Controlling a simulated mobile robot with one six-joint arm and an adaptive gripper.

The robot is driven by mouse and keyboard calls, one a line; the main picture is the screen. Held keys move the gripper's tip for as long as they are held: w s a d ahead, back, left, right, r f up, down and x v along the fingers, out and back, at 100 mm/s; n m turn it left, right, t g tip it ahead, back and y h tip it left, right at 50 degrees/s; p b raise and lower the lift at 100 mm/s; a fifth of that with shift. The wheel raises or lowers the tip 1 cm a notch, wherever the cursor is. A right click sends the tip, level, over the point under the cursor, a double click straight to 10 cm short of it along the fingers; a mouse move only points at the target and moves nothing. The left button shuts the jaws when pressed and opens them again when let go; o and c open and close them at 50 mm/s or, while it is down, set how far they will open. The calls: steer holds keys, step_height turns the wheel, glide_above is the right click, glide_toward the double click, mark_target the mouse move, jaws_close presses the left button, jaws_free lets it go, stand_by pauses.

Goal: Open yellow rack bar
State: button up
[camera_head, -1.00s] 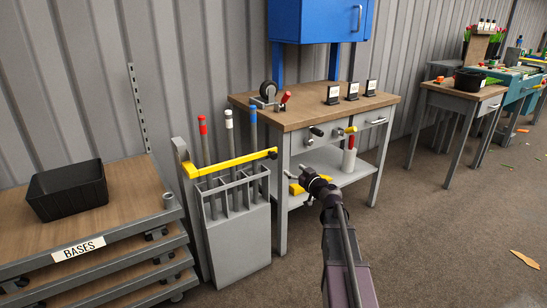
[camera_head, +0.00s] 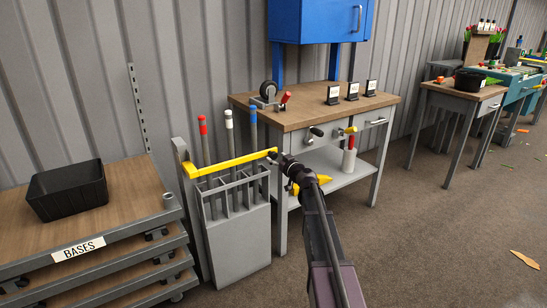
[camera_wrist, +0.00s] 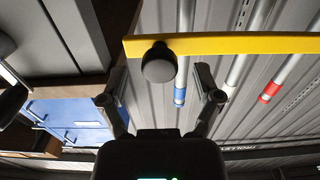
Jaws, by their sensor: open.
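The yellow rack bar (camera_head: 228,164) lies level across the front of a grey rack (camera_head: 240,240) holding rods with red, white and blue tips. In the wrist view the yellow bar (camera_wrist: 255,43) runs across the top, with a round black knob (camera_wrist: 159,62) near its left end. My gripper (camera_head: 275,157) is at the bar's right end in the head view and hides the knob there. In the wrist view my gripper (camera_wrist: 159,80) is open, with one finger on each side of the knob. I cannot tell whether either finger touches it.
A workbench (camera_head: 310,112) stands close on the right of the rack, with my arm in front of it. A shelf cart with a black bin (camera_head: 68,190) stands on the left. The floor at the right front is mostly clear.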

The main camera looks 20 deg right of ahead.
steer(key=shift+x, duration=1)
steer(key=shift+r, duration=0.1)
jaws_close()
